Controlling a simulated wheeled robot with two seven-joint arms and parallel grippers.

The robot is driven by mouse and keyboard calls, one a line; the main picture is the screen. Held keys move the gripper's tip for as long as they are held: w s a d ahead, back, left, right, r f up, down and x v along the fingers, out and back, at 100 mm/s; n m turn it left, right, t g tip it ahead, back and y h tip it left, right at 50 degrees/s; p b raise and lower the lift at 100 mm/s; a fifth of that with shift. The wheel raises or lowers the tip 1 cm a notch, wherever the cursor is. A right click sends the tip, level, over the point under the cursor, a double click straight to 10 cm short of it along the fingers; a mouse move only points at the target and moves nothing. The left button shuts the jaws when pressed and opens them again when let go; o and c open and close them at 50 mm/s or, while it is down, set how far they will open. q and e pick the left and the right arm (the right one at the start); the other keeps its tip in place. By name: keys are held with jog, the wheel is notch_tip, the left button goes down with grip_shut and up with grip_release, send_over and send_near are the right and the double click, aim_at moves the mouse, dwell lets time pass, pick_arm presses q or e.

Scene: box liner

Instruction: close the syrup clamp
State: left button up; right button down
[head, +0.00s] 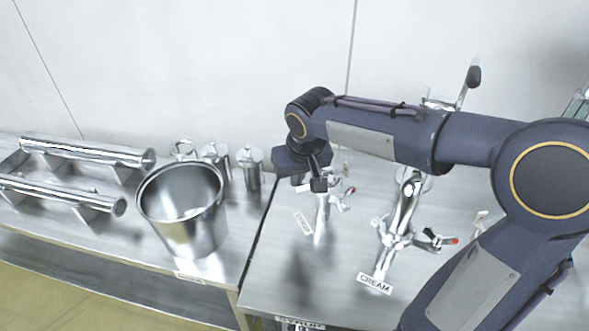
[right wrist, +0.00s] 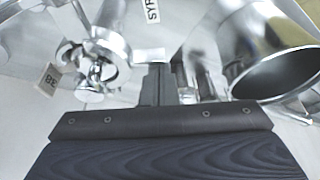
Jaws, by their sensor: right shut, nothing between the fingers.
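My right gripper (head: 319,184) is shut and empty. It points down just above and left of a steel pipe fitting with side handles (head: 325,204), partly covering it. In the right wrist view, the shut fingers (right wrist: 157,85) are beside a round clamp fitting (right wrist: 92,65), apart from it in the picture. A label reading "SYR" (right wrist: 152,10) shows at the top there, its end cut off. A "SYRUP" label (head: 300,323) sits at the table's front edge in the head view. I cannot tell surely which fitting is the syrup clamp, or its latch state. My left gripper is out of view.
A second fitting with a tall spout (head: 405,205) stands to the right, behind a "CREAM" label (head: 375,283). A steel bucket (head: 190,235) stands on the left counter, with small steel canisters (head: 250,168) behind it and steel rails (head: 85,150) farther left.

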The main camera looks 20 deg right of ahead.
jog(key=shift+s+d+b, duration=0.1)
jog(key=shift+s+b, duration=0.2)
jog(key=shift+s, duration=0.35)
jog(key=shift+f, duration=0.1)
jog(key=shift+s, duration=0.1)
jog(key=v, duration=0.8)
jog(key=shift+w+p, duration=0.2)
jog(key=shift+p, duration=0.1)
